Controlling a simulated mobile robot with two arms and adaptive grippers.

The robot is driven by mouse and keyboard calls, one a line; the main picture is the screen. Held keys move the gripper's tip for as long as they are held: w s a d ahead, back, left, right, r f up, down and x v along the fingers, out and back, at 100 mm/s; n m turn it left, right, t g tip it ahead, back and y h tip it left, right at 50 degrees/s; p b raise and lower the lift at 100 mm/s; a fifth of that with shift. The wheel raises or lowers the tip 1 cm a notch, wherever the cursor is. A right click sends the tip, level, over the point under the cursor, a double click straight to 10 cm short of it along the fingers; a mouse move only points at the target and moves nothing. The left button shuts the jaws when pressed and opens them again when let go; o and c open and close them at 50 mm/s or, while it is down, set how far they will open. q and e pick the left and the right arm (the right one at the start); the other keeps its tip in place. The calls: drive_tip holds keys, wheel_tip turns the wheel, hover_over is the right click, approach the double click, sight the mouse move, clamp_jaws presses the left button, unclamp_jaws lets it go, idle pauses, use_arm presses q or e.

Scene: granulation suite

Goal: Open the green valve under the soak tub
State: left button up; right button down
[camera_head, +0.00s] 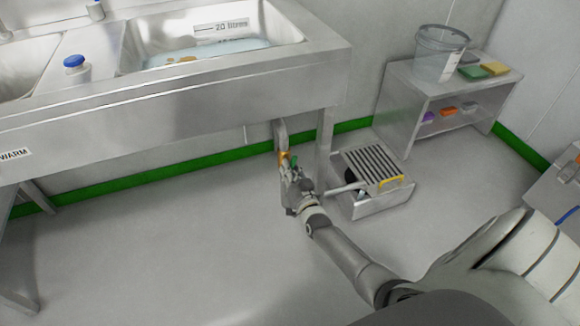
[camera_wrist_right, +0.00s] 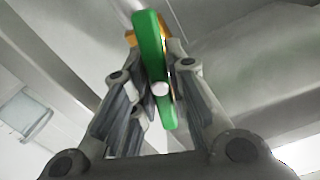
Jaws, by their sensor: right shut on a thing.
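The soak tub (camera_head: 215,45) is a steel basin with some water in it and a "20 litres" label. Under it, a grey drain pipe (camera_head: 280,131) comes down with a brass valve body (camera_head: 283,156) and a small green handle (camera_head: 293,160). In the right wrist view the green valve handle (camera_wrist_right: 152,60) stands between the fingers, with brass (camera_wrist_right: 131,38) behind it. My right gripper (camera_head: 289,172) is at the valve, shut on the green handle; in the wrist view its fingers (camera_wrist_right: 157,88) lie on both sides of it. My left gripper is not in view.
A floor drain box with a slatted grate (camera_head: 372,166) and yellow handle stands just right of my right gripper. A sink leg (camera_head: 325,140) is close by. A low shelf (camera_head: 403,100) holds a clear bucket (camera_head: 438,55). The floor at front left is clear.

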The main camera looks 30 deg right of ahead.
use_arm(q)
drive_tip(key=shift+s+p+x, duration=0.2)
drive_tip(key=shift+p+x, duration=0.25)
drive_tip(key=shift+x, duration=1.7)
use_arm(e)
drive_tip(key=shift+n, duration=1.8)
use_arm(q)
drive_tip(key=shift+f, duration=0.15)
use_arm(e)
drive_tip(key=shift+f, duration=0.1)
drive_tip(key=c, duration=1.4)
unclamp_jaws()
drive_tip(key=shift+o, duration=0.2)
drive_tip(key=shift+s, duration=0.1)
drive_tip(key=v, duration=1.2)
